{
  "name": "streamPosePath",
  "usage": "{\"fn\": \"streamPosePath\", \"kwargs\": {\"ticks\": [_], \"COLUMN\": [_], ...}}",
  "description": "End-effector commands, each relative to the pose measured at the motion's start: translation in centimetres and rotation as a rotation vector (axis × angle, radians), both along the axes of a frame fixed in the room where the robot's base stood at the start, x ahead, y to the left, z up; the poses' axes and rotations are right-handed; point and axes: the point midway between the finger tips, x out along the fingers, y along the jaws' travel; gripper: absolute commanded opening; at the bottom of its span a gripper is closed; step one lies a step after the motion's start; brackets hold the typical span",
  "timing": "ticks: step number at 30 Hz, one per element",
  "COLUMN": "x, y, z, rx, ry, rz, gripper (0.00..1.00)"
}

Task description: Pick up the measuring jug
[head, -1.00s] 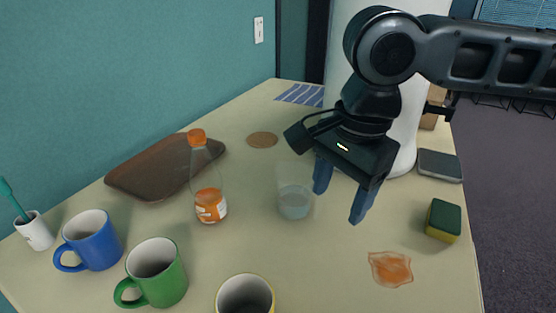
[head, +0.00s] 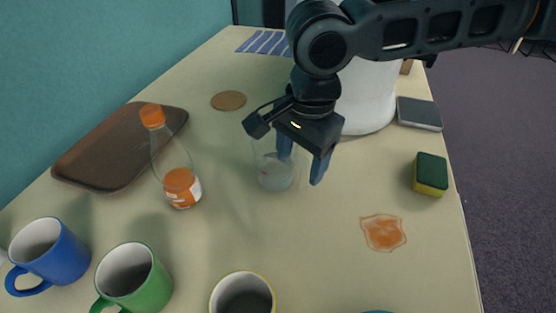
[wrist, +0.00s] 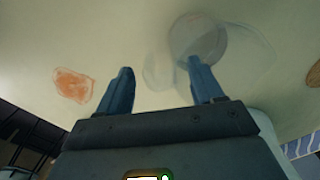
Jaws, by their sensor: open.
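The measuring jug (head: 275,176) is a clear, see-through vessel standing upright near the middle of the table in the head view. In the wrist view the jug (wrist: 197,36) shows as a faint round shape beyond the fingertips, toward the right finger. My gripper (head: 301,168) is open, with its two blue fingers pointing down and empty. In the head view one finger overlaps the jug's upper right part; I cannot tell whether they touch. The gripper also shows in the wrist view (wrist: 160,75).
An orange-capped bottle (head: 173,165) stands left of the jug. Blue (head: 50,255), green (head: 134,280) and yellow-rimmed (head: 243,297) mugs stand at the front. A brown tray (head: 110,150), coaster (head: 229,100), sponge (head: 430,175) and orange spill (head: 383,232) lie around. A white cylinder (head: 368,100) stands behind.

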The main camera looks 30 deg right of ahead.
Motion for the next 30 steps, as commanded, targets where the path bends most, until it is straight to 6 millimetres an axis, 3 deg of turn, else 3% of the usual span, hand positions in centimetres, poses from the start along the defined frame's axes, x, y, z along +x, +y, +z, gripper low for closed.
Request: {"fn": "streamPosePath", "kwargs": {"ticks": [9, 30], "x": [0.03, 0.04], "y": [0.02, 0.0], "z": [-0.61, -0.59], "rx": [0.001, 0.0], "ry": [-0.001, -0.001], "rz": [0.0, 0.0], "gripper": [0.67, 0.0]}}
